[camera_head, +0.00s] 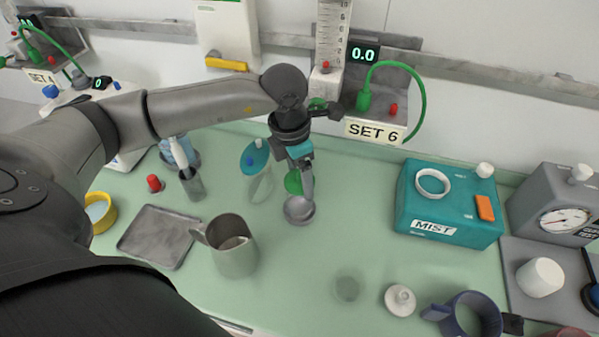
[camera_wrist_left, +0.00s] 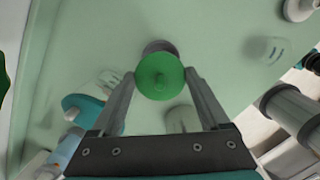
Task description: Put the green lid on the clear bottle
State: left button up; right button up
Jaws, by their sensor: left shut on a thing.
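My left gripper (camera_head: 300,182) is shut on the green lid (camera_wrist_left: 158,76), which sits level between the fingertips in the wrist view. In the head view the lid (camera_head: 292,182) shows partly behind the finger. A small grey bowl (camera_head: 299,210) lies below the fingertips; its edge shows behind the lid in the wrist view (camera_wrist_left: 160,46). I cannot tell which is the clear bottle. The wrist view also shows a clear vessel (camera_wrist_left: 107,84). My right gripper is not in view.
A metal jug (camera_head: 235,252) and a grey tray (camera_head: 158,237) stand at left front. A teal MIST box (camera_head: 449,203) stands right. A white lid-like piece (camera_head: 400,300) and blue mug (camera_head: 470,318) are at the front right. The counter between gripper and box is clear.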

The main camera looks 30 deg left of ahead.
aim_at(299, 174)
pick_arm(q)
jog(key=shift+f, duration=0.2)
jog(key=shift+f+b, duration=0.35)
jog(key=shift+b, duration=0.15)
jog(key=shift+f+b, duration=0.35)
jog(key=shift+b, duration=0.1)
dwell(0.3)
jog(key=o, duration=1.2)
jog(key=shift+r+p, duration=2.35)
jog(key=shift+r, duration=1.2)
jog(key=shift+f, duration=0.1)
